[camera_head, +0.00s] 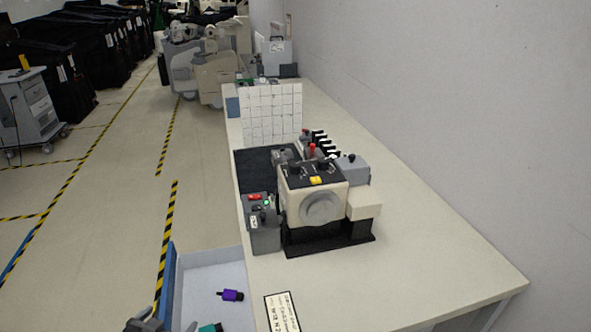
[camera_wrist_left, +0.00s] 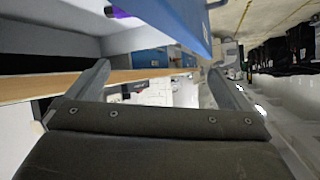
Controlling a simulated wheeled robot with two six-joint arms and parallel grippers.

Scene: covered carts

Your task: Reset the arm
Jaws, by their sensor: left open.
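My left gripper (camera_head: 158,323) shows only in part at the bottom edge of the head view, beside the blue outer side of a bin. In the left wrist view my left gripper (camera_wrist_left: 162,78) has its two grey fingers wide apart, with nothing held between them. My right gripper is in neither view.
A light-grey bin (camera_head: 205,262) with a blue side holds a purple plug (camera_head: 230,295) and a teal piece (camera_head: 210,328). A beige machine (camera_head: 316,195) and a grey control box (camera_head: 263,232) stand on the long table (camera_head: 430,265).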

